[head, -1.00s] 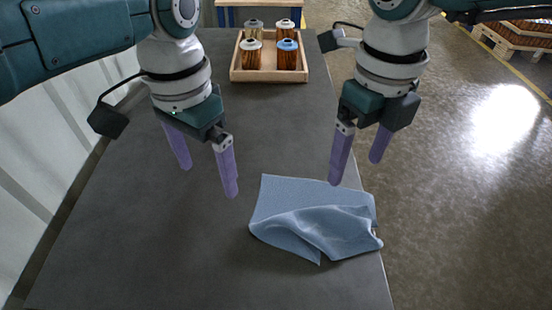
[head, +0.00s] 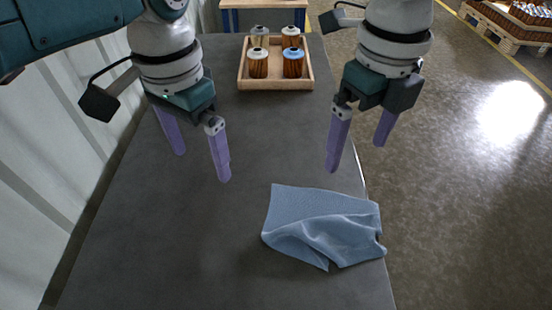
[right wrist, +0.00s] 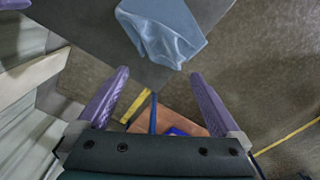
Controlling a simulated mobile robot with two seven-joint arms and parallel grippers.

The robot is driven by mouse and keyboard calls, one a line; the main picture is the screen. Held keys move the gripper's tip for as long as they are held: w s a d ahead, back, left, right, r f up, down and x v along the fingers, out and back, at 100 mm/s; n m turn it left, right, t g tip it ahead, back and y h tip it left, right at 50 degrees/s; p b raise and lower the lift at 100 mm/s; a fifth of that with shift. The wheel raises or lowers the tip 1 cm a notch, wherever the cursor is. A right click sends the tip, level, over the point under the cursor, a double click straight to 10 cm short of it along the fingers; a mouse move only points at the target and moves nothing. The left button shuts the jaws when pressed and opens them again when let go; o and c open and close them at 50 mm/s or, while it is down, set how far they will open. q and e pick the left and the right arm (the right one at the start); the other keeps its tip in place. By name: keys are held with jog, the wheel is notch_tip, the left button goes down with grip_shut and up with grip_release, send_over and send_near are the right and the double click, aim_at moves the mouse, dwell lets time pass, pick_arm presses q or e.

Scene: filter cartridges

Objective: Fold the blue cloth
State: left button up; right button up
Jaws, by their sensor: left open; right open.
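The blue cloth (head: 322,222) lies rumpled on the grey table near its right edge, with a raised fold across its lower part. It also shows at the top of the right wrist view (right wrist: 162,30). My left gripper (head: 200,168) is open and empty, up and left of the cloth in the head view. My right gripper (head: 357,158) is open and empty, above the cloth's far side in the head view and apart from it. In the right wrist view its purple fingers (right wrist: 155,95) are spread wide with nothing between them.
A wooden tray (head: 275,85) with several filter cartridges (head: 292,62) stands at the far end of the grey table (head: 180,240). The table's left and middle are clear. The table's right edge drops to the floor close beside the cloth. A pallet (head: 505,38) stands far right.

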notch_tip(320, 180, up, 10)
dwell(0.7)
